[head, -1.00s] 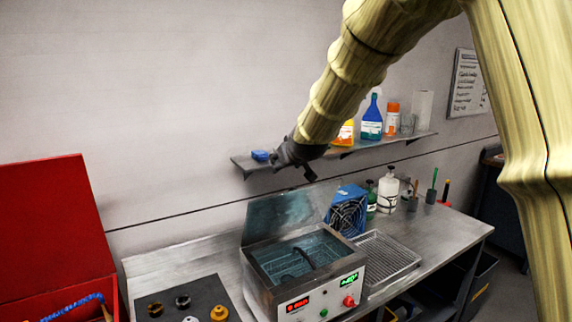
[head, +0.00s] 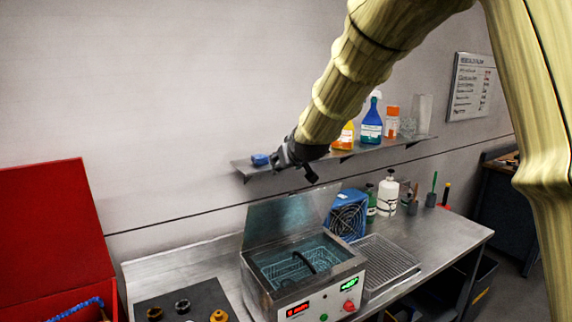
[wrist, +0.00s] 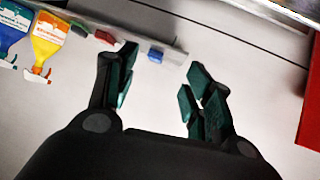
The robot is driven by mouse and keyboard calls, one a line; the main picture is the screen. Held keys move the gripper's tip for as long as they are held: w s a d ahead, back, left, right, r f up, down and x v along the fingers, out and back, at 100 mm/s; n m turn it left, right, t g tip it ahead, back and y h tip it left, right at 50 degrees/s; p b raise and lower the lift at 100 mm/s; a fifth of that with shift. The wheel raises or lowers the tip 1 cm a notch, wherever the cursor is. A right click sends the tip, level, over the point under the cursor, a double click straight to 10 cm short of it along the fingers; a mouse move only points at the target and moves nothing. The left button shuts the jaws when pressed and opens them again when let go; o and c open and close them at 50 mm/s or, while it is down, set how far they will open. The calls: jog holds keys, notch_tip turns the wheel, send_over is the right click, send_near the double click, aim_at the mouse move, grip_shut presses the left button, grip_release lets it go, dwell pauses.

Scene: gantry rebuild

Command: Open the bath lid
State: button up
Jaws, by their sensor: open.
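The bath (head: 262,300) is a steel box on the bench, with red and green displays and a red knob on its front. Its lid (head: 285,216) stands up at the back, tilted open, with the tank uncovered. A dark curved handle-like piece (head: 304,262) shows over the tank, where a wire basket (head: 285,268) sits inside. My gripper (head: 290,168) is above and behind the lid, near the shelf, apart from the lid. In the wrist view my gripper (wrist: 160,80) has its fingers spread with nothing between them.
A wall shelf (head: 365,148) with bottles and a blue item (head: 260,160) is close to my gripper. A blue fan unit (head: 347,215) stands right of the lid. A wire drain tray (head: 385,258) lies right of the bath. A red box with raised lid (head: 50,235) is at left.

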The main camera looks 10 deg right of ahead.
jog(key=v, duration=0.7)
